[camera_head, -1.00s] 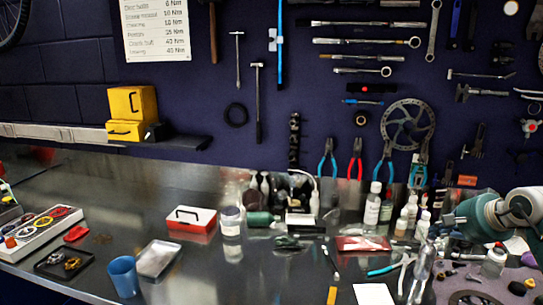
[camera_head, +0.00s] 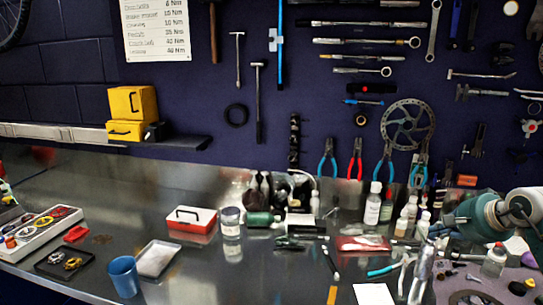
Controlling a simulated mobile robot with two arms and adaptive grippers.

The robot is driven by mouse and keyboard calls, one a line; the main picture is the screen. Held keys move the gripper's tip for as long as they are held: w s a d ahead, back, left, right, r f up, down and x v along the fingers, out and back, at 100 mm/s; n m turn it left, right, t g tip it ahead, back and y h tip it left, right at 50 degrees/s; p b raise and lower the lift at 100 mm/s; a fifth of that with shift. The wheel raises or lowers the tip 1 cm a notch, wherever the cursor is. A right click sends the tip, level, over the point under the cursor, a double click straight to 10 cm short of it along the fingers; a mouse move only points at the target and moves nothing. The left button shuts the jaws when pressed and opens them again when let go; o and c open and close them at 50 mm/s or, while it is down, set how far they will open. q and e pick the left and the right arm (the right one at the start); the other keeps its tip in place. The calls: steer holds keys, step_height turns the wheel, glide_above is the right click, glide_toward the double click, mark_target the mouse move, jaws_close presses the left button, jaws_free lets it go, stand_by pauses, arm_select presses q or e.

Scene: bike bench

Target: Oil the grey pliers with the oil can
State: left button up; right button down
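Pliers (camera_head: 404,274) with pale grey handles lie on the bench at the front right, beside a teal-handled tool (camera_head: 384,269). A silvery, upright-looking shape (camera_head: 421,272) stands just right of them; I cannot tell whether it is a bottle or a tool. I cannot single out the oil can for sure; a small squat bottle (camera_head: 493,262) stands on the grey mat at the right. My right gripper (camera_head: 440,231) reaches in from the right edge above the bench, near the bottles. Its fingers are small and blurred. My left gripper is out of view.
Several bottles (camera_head: 373,206) crowd the back right of the bench. A red-and-white box (camera_head: 191,219), a blue cup (camera_head: 123,277) and a white tray (camera_head: 156,259) stand left of centre. Tools hang on the wall.

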steer(key=shift+f, duration=0.15)
steer(key=shift+f+b, duration=0.35)
stand_by(0.4)
steer(key=shift+r, duration=0.3)
step_height(320, 180, up, 6)
steer(key=p, duration=0.5)
steer(key=shift+r, duration=0.2)
steer(key=shift+f, duration=0.1)
